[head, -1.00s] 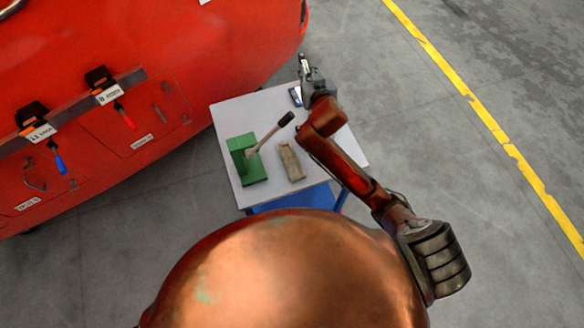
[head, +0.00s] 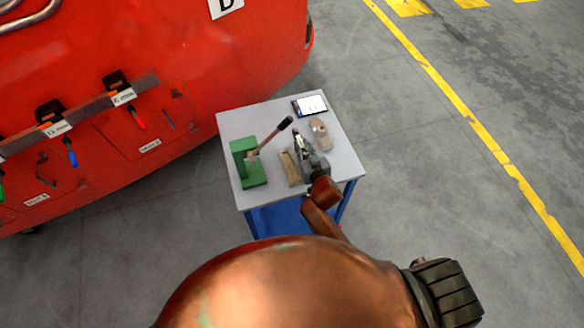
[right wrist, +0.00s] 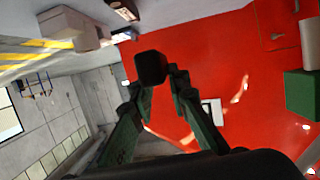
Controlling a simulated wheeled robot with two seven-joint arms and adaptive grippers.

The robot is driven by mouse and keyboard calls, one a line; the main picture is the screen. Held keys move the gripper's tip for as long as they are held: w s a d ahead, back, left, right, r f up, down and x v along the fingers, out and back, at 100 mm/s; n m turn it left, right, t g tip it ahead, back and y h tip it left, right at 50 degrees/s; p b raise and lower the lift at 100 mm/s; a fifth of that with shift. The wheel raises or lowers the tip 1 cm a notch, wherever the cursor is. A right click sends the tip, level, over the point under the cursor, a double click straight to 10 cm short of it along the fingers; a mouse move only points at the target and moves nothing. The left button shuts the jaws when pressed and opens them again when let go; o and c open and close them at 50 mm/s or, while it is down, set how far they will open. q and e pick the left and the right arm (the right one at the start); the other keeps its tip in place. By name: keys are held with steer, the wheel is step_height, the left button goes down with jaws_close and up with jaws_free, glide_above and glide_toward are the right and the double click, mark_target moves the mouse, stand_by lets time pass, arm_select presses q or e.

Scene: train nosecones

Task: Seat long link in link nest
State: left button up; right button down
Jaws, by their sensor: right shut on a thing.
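My right gripper (head: 299,140) is over the right half of the table, beside a tan elongated block (head: 288,168) with a recess-like top. In the right wrist view, its fingertips (right wrist: 160,82) are closed around a dark, square-ended thing (right wrist: 151,67). I see that thing nearly end-on, so I cannot tell its length or whether it is the long link. A smaller beige part (head: 320,130) lies just right of the gripper. I cannot tell for sure which tan piece is the link nest. My left gripper is not in view.
A green fixture (head: 246,172) with a black-handled lever (head: 284,124) stands on the table's left, close to my right gripper. A tablet (head: 311,105) lies at the far edge. The grey table (head: 235,122) stands beside a red train nose (head: 200,60).

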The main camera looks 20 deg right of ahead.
glide_above(292, 173)
steer(key=w+d, duration=0.1)
steer(key=f, duration=0.4)
steer(key=shift+d+f+b, duration=0.2)
steer(key=shift+b, duration=0.2)
steer(key=shift+s+a+f, duration=0.15)
steer(key=shift+a+f, duration=0.2)
steer(key=shift+f, duration=0.1)
steer(key=f, duration=0.3)
steer(key=shift+s+a+f+b, duration=0.1)
steer(key=shift+s+a+b, duration=0.1)
steer(key=shift+a+b, duration=0.15)
steer(key=shift+f, duration=0.35)
steer(key=shift+s+f, duration=0.1)
steer(key=c, duration=2.2)
jaws_free()
steer(key=shift+d+f, duration=0.1)
steer(key=shift+f, duration=0.05)
steer(key=o, duration=0.4)
steer(key=shift+c, duration=0.2)
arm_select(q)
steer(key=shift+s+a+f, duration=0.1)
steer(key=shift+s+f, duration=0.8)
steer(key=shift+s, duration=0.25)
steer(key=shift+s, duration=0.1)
arm_select(e)
steer(key=shift+r, duration=0.2)
